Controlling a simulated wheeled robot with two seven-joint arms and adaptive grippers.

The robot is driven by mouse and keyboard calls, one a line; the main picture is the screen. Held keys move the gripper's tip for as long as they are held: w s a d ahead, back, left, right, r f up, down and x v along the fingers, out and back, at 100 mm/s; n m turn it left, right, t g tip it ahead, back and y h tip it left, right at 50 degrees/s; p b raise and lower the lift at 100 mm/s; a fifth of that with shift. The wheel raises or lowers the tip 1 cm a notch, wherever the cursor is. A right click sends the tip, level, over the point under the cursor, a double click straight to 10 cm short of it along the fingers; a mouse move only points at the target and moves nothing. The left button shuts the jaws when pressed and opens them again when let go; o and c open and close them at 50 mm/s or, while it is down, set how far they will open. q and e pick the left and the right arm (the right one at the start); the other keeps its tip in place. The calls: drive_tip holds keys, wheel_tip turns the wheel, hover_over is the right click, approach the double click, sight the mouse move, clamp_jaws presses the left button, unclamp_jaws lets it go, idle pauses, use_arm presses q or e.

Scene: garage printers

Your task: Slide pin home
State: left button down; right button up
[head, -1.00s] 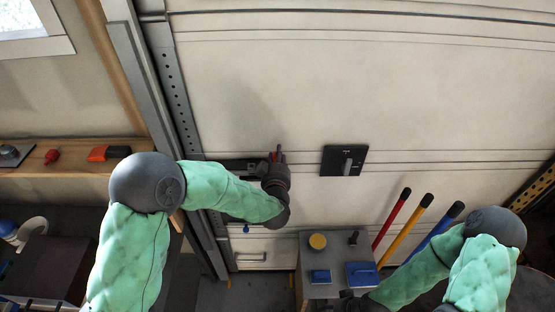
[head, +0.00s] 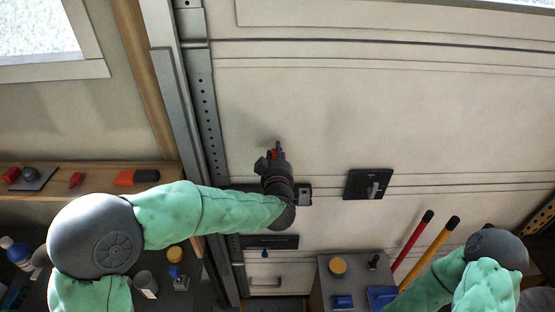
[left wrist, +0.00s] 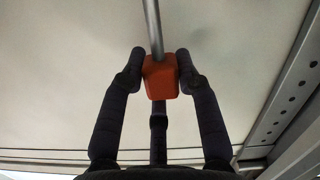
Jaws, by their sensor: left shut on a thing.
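The pin has a red-orange block grip and a grey rod; its grip (left wrist: 161,77) shows between my fingertips in the left wrist view, with the rod (left wrist: 153,28) running up out of the frame. My left gripper (left wrist: 160,68) is shut on that grip. In the head view my left gripper (head: 276,153) is in front of the pale door, with a bit of red (head: 272,153) between its fingers. A dark latch bar (head: 240,187) and its end bracket (head: 304,195) lie behind and below it, partly hidden by my wrist. I cannot see the rod in any hole. My right gripper is out of view.
A perforated metal rail (head: 208,110) runs down left of the door. A black handle plate (head: 357,184) is to the right. A wooden shelf (head: 95,185) holds small tools. A grey cabinet (head: 322,290) and coloured poles (head: 413,240) stand below. The upper door face is clear.

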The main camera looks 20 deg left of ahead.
use_arm(q)
drive_tip(key=shift+w+d, duration=0.15)
drive_tip(key=shift+d, duration=0.35)
drive_tip(key=shift+a, duration=0.2)
drive_tip(key=shift+f, duration=0.15)
drive_tip(key=shift+f+b, duration=0.45)
drive_tip(key=shift+f, duration=0.05)
drive_tip(key=shift+f+b, duration=1.75)
drive_tip(key=shift+f, duration=0.5)
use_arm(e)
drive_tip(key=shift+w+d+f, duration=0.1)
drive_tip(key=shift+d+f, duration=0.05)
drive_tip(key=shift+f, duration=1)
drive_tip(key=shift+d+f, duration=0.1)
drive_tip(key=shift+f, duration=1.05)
use_arm(q)
drive_tip(key=shift+f+b, duration=2.6)
drive_tip(key=shift+f, duration=0.85)
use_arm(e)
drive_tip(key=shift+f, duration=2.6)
use_arm(q)
drive_tip(key=c, duration=0.8)
unclamp_jaws()
drive_tip(key=shift+c, duration=0.2)
